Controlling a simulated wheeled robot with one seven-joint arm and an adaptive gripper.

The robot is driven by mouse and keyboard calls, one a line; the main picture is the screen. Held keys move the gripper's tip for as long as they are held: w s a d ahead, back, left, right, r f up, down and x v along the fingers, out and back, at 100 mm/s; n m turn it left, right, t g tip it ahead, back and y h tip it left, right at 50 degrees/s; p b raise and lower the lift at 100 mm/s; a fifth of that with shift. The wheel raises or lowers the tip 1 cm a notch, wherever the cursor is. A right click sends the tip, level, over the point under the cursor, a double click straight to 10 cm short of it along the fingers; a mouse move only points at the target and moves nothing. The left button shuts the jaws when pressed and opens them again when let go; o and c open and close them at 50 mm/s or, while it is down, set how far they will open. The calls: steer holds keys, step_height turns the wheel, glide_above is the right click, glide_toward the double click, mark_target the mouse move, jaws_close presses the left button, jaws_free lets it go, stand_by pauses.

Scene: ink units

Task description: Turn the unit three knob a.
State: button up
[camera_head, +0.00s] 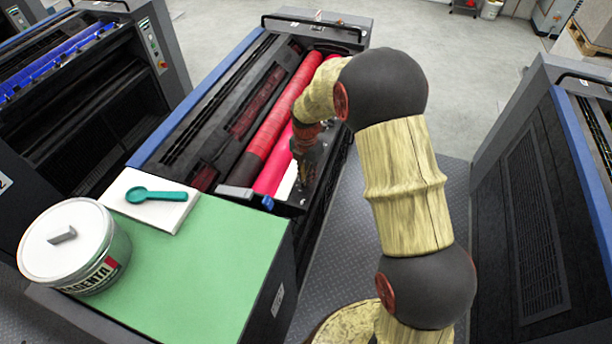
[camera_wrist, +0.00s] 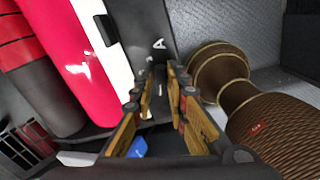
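The ink unit under my arm has a dark end panel that shows in the wrist view, with a white letter A on it (camera_wrist: 158,43). My gripper (camera_wrist: 160,80) is low over this panel, its two yellow-brown fingers apart with a dark gap between them. Knob a cannot be made out clearly; the fingers cover the area just below the letter. I cannot tell whether they touch anything. In the head view, my gripper (camera_head: 305,168) is at the near right end of the unit, beside the red and magenta rollers (camera_head: 285,115).
A green top (camera_head: 200,265) in front bears a magenta ink can (camera_head: 115,250) and a white pad with a teal spoon (camera_head: 150,195). A small blue part (camera_head: 267,203) sits by the panel. Other units stand left and right (camera_head: 530,190). Grey walkway lies between.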

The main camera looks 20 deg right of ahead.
jaws_close()
